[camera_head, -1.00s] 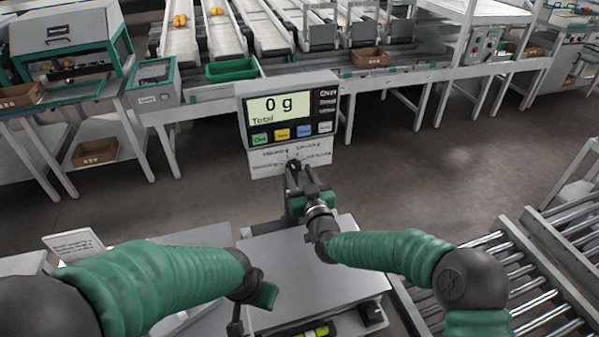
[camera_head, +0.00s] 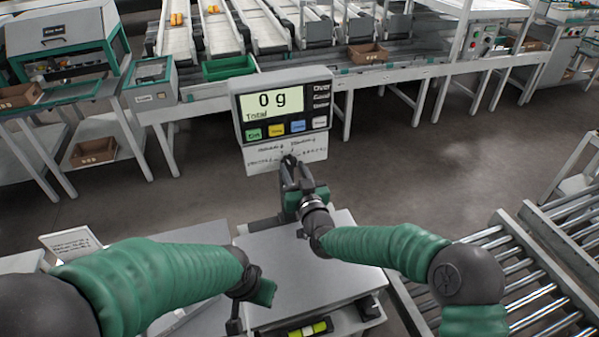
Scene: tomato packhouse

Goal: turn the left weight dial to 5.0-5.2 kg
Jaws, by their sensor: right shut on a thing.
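The scale's display unit (camera_head: 281,104) stands at the back of the weighing platform and reads "0 g Total". Below it hangs a white label plate (camera_head: 262,160) with small print that I cannot read. My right gripper (camera_head: 290,164) is in front of the plate's lower middle, shut on a small dark part that I take to be the left weight dial. The fingers hide most of it, and its setting cannot be read. My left gripper (camera_head: 240,312) hangs low over the platform's left front, seen from behind, its fingers mostly hidden.
The bare metal weighing platform (camera_head: 305,265) lies below my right arm. A roller conveyor (camera_head: 515,285) is at the right. A sign card (camera_head: 72,243) stands at the left. Sorting lanes, a green tray (camera_head: 229,68) and a brown box (camera_head: 368,54) are farther back.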

